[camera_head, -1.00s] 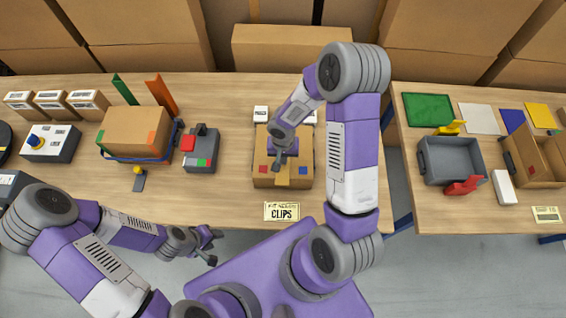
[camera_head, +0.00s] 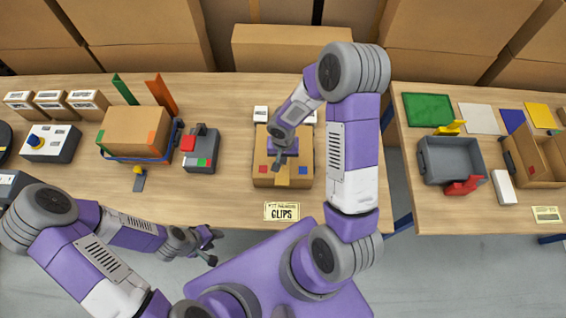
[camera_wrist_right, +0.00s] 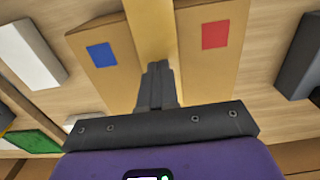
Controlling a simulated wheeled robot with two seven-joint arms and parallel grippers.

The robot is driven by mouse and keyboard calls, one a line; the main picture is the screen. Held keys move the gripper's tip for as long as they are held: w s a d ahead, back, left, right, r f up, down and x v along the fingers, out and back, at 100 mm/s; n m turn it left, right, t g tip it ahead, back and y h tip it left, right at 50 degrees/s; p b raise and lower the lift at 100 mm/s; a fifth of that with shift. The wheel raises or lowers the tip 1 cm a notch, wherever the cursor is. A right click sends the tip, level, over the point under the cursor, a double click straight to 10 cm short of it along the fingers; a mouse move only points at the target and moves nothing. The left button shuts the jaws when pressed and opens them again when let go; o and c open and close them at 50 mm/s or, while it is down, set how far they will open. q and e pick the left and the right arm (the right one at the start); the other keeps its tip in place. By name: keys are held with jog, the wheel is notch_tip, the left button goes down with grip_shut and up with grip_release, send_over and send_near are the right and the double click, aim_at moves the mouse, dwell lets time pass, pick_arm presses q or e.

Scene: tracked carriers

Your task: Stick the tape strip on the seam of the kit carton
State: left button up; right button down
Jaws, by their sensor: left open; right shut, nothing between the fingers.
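The kit carton (camera_head: 262,178) is a closed brown box near the front of the middle table, with a red and a blue square on its top. In the right wrist view the carton (camera_wrist_right: 112,73) fills the upper middle. A pale yellow-tan strip, which looks like the tape strip (camera_wrist_right: 150,32), runs along its middle seam between the squares. My right gripper (camera_head: 276,166) is shut and empty over the carton; its fingers (camera_wrist_right: 156,72) line up with the strip. I cannot tell whether they touch it. My left gripper (camera_head: 213,246) is open and empty, off the table's front edge.
A grey and red device (camera_head: 201,152) and a strapped carton (camera_head: 132,128) stand left of the kit carton. Small white boxes (camera_head: 260,113) lie behind it. The right table holds a grey bin (camera_head: 452,172).

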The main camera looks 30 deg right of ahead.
aim_at(282, 179)
jog(key=shift+f+b, duration=0.65)
jog(key=shift+b, duration=0.15)
dwell(0.8)
jog(key=shift+r, duration=0.35)
dwell(0.4)
jog(key=shift+s+a+b, duration=0.3)
jog(key=shift+s+b, duration=0.1)
jog(key=shift+b, duration=0.1)
jog(key=shift+s+a+b, duration=0.6)
jog(key=shift+s+b, duration=0.25)
jog(key=shift+s, duration=0.15)
jog(key=shift+s+a+b, duration=0.6)
jog(key=shift+s+b, duration=0.25)
jog(key=shift+s, duration=0.1)
jog(key=shift+s+a+b, duration=0.5)
jog(key=shift+s+b, duration=0.05)
jog(key=shift+s, duration=0.2)
jog(key=shift+s+a+b, duration=0.45)
jog(key=shift+s+b, duration=0.15)
jog(key=shift+s, duration=0.2)
jog(key=shift+s+a+b, duration=0.5)
jog(key=shift+s+b, duration=0.05)
jog(key=shift+s, duration=0.2)
